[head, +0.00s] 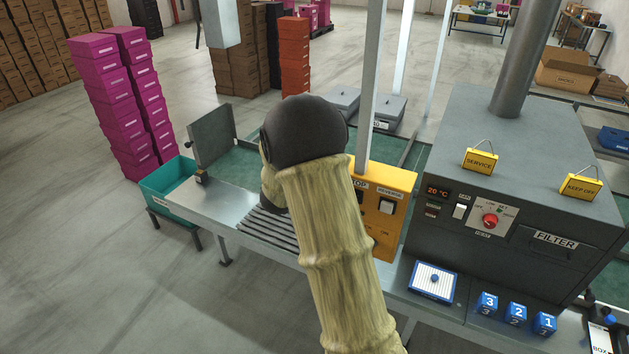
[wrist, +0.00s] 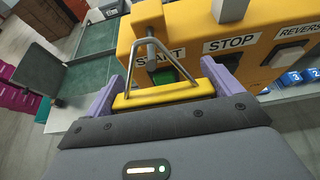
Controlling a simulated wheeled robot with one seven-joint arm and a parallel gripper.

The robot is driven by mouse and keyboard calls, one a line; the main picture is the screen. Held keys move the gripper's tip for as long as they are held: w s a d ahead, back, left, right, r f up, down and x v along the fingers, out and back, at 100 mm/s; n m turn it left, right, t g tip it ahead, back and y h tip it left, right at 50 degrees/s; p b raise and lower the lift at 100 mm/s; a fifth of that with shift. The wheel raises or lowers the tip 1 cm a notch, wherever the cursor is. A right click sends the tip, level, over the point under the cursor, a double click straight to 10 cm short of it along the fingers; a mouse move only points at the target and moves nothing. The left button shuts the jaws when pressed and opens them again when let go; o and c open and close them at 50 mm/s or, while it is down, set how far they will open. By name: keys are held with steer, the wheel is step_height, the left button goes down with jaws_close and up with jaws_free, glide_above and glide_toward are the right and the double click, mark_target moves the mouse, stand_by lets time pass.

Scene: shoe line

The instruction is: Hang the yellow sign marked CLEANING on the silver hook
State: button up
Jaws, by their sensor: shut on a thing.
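My gripper (wrist: 163,94) shows in the wrist view, its two purple fingers shut on a yellow sign (wrist: 165,95). The sign is seen nearly edge-on, so its lettering cannot be read. Its wire hanger (wrist: 174,64) stands up as a triangle in front of the orange control box (wrist: 195,30). A silver rod (wrist: 150,32), which looks like the hook, shows at the wire's peak by the START label. I cannot tell whether the wire touches it or is over it. In the head view my arm hides the gripper, the held sign and the hook.
The control box (head: 385,208) carries START, STOP and REVERSE switches. Yellow SERVICE (head: 480,161) and KEEP OFF (head: 581,186) signs are on the grey machine (head: 440,130) to the right. A post (head: 371,80) rises behind the box. A teal bin (head: 168,178) stands left.

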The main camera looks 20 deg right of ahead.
steer(key=shift+w+d+f+b, duration=0.35)
steer(key=shift+f+b, duration=0.25)
steer(key=shift+b, duration=0.25)
steer(key=shift+d, duration=0.1)
steer(key=o, duration=0.7)
steer(key=b+v, duration=0.4)
steer(key=v, duration=1.3)
steer(key=shift+s+r+b, duration=0.1)
steer(key=shift+s+b, duration=0.05)
steer(key=shift+b, duration=0.15)
